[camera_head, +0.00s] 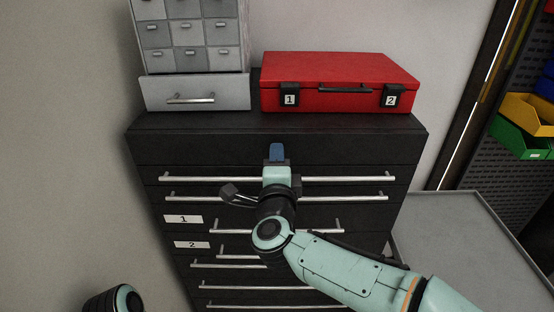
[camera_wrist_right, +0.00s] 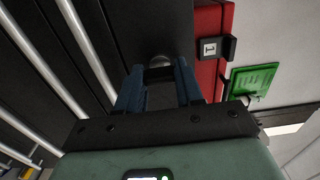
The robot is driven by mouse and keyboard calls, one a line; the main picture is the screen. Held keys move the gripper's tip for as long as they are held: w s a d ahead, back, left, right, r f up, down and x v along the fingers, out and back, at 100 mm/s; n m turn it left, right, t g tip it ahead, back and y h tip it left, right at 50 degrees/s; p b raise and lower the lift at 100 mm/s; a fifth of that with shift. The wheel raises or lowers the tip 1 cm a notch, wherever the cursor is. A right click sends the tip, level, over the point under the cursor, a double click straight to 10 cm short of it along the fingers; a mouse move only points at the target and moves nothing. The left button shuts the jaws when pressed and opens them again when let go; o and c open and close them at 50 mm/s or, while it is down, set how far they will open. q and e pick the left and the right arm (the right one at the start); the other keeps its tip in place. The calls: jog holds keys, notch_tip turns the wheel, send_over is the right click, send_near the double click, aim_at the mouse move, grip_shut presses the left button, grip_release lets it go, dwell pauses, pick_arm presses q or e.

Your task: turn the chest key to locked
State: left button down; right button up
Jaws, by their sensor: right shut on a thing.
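The black chest (camera_head: 210,148) stands against the wall, with its front facing me. My right gripper (camera_head: 277,150) is at the dark panel above the top drawer, and its blue fingers hide the key in the head view. In the right wrist view the gripper (camera_wrist_right: 158,78) is shut on the key (camera_wrist_right: 160,74), a small dark piece between the two blue fingers. A round silver lock (camera_wrist_right: 160,61) shows just beyond the fingertips. The key's exact turn angle is hard to tell. My left gripper is out of view; only part of my left arm shows at bottom left.
A red case (camera_head: 340,75) with tags 1 and 2 and a grey small-drawer cabinet (camera_head: 195,92) stand on the chest. Long bar handles (camera_head: 345,178) stick out below my gripper. A grey table surface (camera_head: 460,235) is at right, with green and yellow bins (camera_head: 525,135) beyond.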

dwell(0.3)
jog(key=o, duration=1)
jog(key=shift+o, duration=0.2)
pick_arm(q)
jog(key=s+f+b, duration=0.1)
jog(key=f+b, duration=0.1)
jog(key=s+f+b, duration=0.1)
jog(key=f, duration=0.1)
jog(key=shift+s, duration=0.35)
pick_arm(e)
jog(key=s, duration=1.3)
jog(key=shift+s, duration=0.2)
